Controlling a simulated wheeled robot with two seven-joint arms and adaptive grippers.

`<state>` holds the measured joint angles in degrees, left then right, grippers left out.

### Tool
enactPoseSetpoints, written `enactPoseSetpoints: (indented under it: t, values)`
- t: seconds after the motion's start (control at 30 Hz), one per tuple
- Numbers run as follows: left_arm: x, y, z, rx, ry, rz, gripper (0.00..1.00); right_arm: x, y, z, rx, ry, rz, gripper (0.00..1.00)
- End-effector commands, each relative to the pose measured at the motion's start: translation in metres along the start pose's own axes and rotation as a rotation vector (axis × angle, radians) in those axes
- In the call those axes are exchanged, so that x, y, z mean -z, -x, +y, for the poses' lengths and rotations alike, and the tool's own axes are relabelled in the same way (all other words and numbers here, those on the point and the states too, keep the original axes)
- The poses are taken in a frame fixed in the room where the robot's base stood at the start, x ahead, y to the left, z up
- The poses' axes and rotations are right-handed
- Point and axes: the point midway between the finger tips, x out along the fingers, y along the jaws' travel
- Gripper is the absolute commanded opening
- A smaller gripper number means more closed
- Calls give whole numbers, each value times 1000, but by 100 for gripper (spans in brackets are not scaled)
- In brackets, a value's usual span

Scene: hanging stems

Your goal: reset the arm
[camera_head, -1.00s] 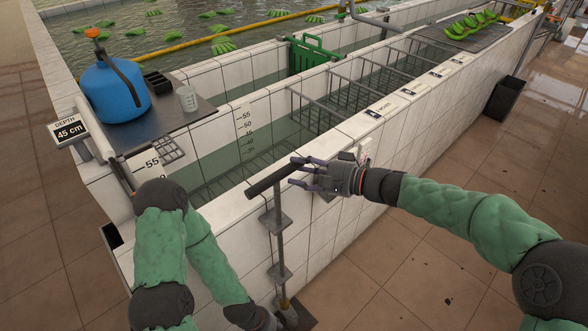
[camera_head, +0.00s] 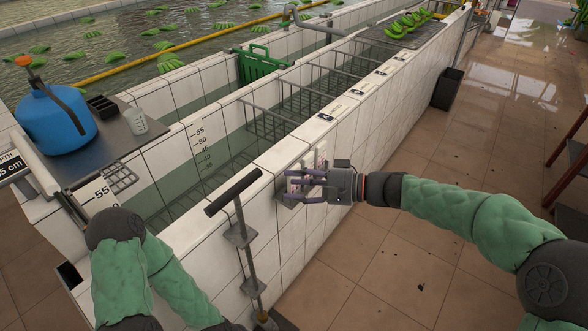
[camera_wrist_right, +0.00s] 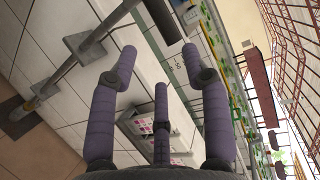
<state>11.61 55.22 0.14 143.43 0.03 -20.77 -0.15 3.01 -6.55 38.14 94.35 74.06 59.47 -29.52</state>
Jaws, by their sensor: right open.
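My right gripper (camera_head: 291,185) is open and empty beside the outer tiled wall of the tank, its purple fingers pointing left. In the right wrist view its fingers (camera_wrist_right: 160,72) are spread with nothing between them. A T-handled tool with a dark bar (camera_head: 232,192) and a grey shaft (camera_head: 246,250) stands upright close to the wall, left of the fingertips. Its bar (camera_wrist_right: 162,18) shows beyond the fingers in the wrist view, apart from them. My left arm (camera_head: 122,265) hangs bent at the lower left; its fingers are beyond the bottom edge.
The tiled tank wall (camera_head: 290,235) runs from lower left to upper right. A blue sprayer (camera_head: 55,118) and a beaker (camera_head: 135,121) stand on a ledge at left.

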Motion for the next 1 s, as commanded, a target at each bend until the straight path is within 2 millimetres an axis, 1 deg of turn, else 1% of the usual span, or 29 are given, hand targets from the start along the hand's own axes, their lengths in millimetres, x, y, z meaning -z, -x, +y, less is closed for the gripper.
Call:
enactPoseSetpoints:
  t: [0.17,0.27,0.37,0.4,0.47,0.5,0.53,0.57,0.6,0.67,0.7,0.77,0.8,0.9,1.0]
  values:
    - [0,0,0,0,0,0,40,0,-1,3,-7,-4,0,48]
    - [0,1,0,0,0,0,40,2,-5,24,-55,-31,2,48]
    - [0,2,1,0,0,0,40,2,-10,68,-161,-78,10,48]
    - [0,3,1,0,0,0,40,2,-12,92,-218,-100,13,48]
    - [0,4,1,0,0,0,40,-1,-13,131,-313,-131,17,48]
    - [0,5,2,0,0,0,40,-4,-13,157,-378,-149,18,48]
    - [0,5,2,0,0,0,40,-7,-12,177,-427,-161,19,48]
    - [0,6,2,0,0,0,40,-10,-10,197,-475,-171,21,48]
    - [0,6,2,0,0,0,40,-15,-7,222,-539,-181,20,48]
    - [0,8,3,0,0,0,40,-24,-1,260,-635,-189,19,48]
    - [0,8,3,0,0,0,40,-31,4,285,-697,-191,16,48]
    - [0,10,4,0,0,0,40,-42,12,318,-783,-184,10,48]
    - [0,10,4,0,0,0,40,-49,17,339,-835,-176,6,48]
    - [0,12,4,0,0,0,40,-69,31,384,-947,-138,-8,48]
    - [0,14,5,0,0,0,40,-90,42,421,-1028,-85,-27,48]
